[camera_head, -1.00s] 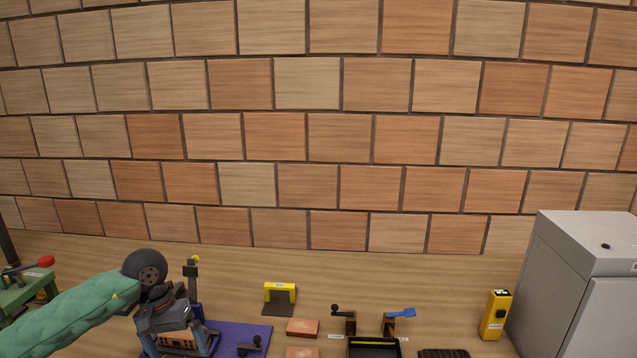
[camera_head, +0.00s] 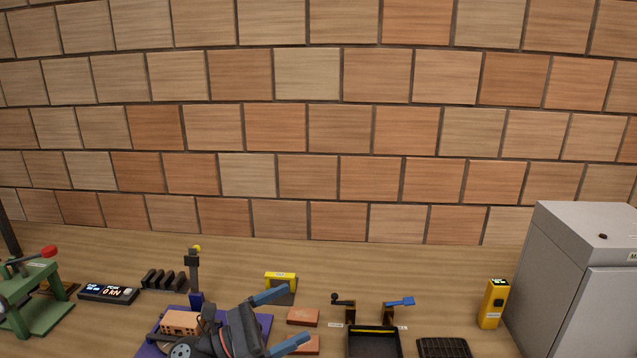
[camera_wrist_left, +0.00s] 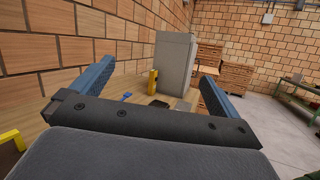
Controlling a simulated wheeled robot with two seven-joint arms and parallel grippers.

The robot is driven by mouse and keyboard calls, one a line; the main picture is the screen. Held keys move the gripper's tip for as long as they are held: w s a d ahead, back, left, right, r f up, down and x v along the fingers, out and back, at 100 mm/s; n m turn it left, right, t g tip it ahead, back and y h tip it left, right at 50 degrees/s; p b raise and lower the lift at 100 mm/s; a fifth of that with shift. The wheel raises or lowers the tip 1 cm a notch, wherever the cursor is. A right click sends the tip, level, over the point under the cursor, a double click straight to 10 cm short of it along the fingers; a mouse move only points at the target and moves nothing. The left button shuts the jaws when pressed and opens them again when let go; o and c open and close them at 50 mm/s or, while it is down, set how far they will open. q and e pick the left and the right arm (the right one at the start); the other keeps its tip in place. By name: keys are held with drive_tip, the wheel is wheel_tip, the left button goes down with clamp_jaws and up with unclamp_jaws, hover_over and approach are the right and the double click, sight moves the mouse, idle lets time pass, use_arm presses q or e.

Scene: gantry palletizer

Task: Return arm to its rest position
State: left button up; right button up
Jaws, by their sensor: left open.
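My left gripper (camera_head: 298,313) is at the bottom of the head view, in front of the purple board (camera_head: 264,320). Its two blue fingers are spread apart and point right, with nothing held between them. In the left wrist view the open fingers (camera_wrist_left: 157,72) frame the bench and the grey cabinet (camera_wrist_left: 174,60). An orange brick with holes (camera_head: 181,322) is on the purple board, partly hidden by my wrist. My right gripper is in neither view.
A green press with a red knob (camera_head: 48,252) and a black display (camera_head: 108,293) are at left. Red blocks (camera_head: 303,316), a black tray (camera_head: 372,331), a yellow device (camera_head: 493,303) and the grey cabinet (camera_head: 585,240) are to the right. A brick wall (camera_head: 310,130) stands behind.

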use_arm(q)
drive_tip(key=a+f+n+t+y, duration=0.6)
drive_tip(key=n+y, duration=0.4)
drive_tip(key=n, duration=0.8)
drive_tip(key=a+f+n+t+y, duration=0.4)
drive_tip(key=a+f+n+y, duration=0.4)
drive_tip(key=n, duration=1)
drive_tip(key=s+a+f+n+g+y, duration=0.1)
drive_tip(key=s+f+n+g, duration=0.7)
drive_tip(key=s, duration=0.4)
drive_tip(key=s+f+n+g+y, duration=0.1)
drive_tip(key=s+f+n+g, duration=0.45)
drive_tip(key=s+f, duration=0.6)
wheel_tip(320, 180, down, 20)
drive_tip(key=d+g, duration=0.1)
drive_tip(key=d, duration=0.1)
drive_tip(key=s+f, duration=0.3)
drive_tip(key=f, duration=0.8)
drive_tip(key=s+f+g, duration=0.1)
drive_tip(key=s+f, duration=0.2)
drive_tip(key=f, duration=0.8)
drive_tip(key=shift+s+d+m, duration=0.2)
drive_tip(key=shift+d+m, duration=0.15)
drive_tip(key=shift+d, duration=0.1)
